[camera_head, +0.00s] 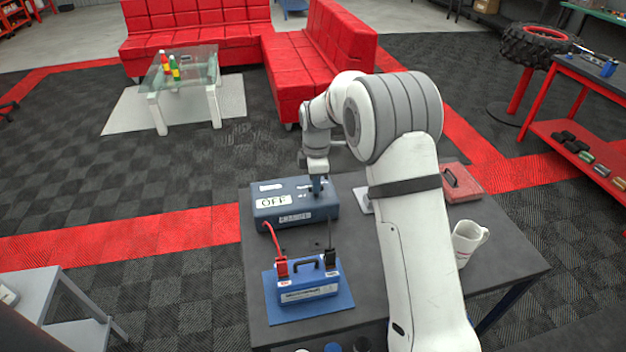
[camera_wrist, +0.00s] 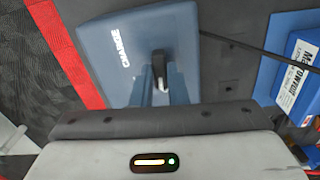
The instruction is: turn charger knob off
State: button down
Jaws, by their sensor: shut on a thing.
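The charger is a blue-grey box (camera_head: 295,214) on the dark table, with a white panel reading "OFF" on its front. In the wrist view the charger (camera_wrist: 110,60) bears white lettering that seems to read "CHARGE". Its knob (camera_wrist: 159,66) is black with a light mark and sits between my fingers. My gripper (camera_head: 317,188) points down at the charger's right part; in the wrist view my gripper (camera_wrist: 160,82) is shut on the knob. In the head view the knob is hidden behind my gripper.
A blue battery (camera_head: 308,290) with red and black clamps stands on a blue mat in front of the charger. A white mug (camera_head: 468,243) and a red box (camera_head: 461,184) are on the table's right side. My arm covers the middle of the table.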

jog(key=shift+w+r+n, duration=0.1)
jog(key=shift+n, duration=0.5)
jog(key=c, duration=1.4)
grip_release()
jog(key=shift+c, duration=0.2)
notch_tip(320, 180, up, 8)
jog(key=shift+a+f+b, duration=0.1)
jog(key=shift+f+b, duration=0.05)
jog(key=shift+b, duration=0.15)
